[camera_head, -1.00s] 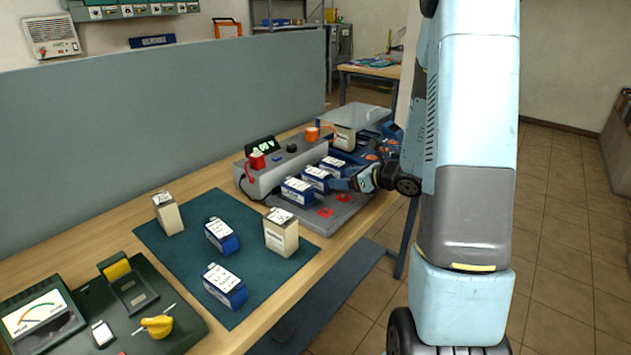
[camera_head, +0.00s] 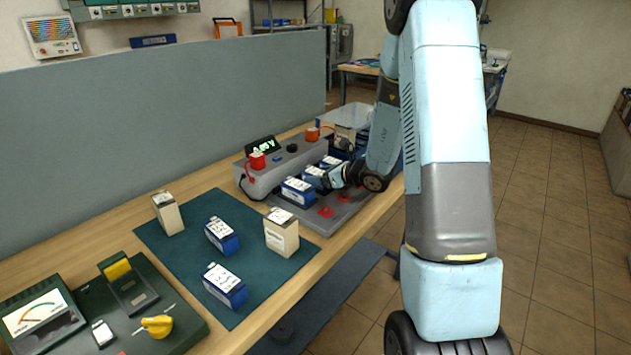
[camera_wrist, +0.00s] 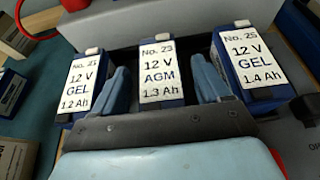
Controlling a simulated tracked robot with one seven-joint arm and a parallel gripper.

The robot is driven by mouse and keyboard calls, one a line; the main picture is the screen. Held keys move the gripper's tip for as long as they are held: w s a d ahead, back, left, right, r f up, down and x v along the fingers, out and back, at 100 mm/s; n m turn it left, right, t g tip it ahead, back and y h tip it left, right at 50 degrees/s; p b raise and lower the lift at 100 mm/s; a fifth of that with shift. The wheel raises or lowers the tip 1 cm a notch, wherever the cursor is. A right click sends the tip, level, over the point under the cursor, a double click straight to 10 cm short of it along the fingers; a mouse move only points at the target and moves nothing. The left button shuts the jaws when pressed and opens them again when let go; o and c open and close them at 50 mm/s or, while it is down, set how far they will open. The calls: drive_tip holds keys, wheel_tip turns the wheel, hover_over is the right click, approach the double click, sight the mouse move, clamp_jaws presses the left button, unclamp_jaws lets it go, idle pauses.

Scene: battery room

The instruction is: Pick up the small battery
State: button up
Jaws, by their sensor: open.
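Small blue batteries with white labels stand in a row on the grey charging stand (camera_head: 345,214). In the wrist view, the middle one, marked No. 23, 12 V AGM, 1.3 Ah (camera_wrist: 161,70), is between my gripper's fingers (camera_wrist: 160,75). The fingers are open, with a visible gap on its left side. The 1.2 Ah GEL battery (camera_wrist: 84,82) is on its left and the 1.4 Ah GEL battery (camera_wrist: 250,62) on its right. In the head view, my gripper (camera_head: 328,179) is at the row, behind the nearest battery (camera_head: 297,191), and partly hides the middle one.
Two blue batteries (camera_head: 221,236) (camera_head: 224,287) and two beige ones (camera_head: 168,214) (camera_head: 281,234) stand on the dark green mat (camera_head: 188,264). A meter case (camera_head: 90,330) is at front left. The fingers have little room between neighbouring batteries.

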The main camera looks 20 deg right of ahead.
drive_tip(key=shift+c, duration=0.2)
clamp_jaws()
idle(0.5)
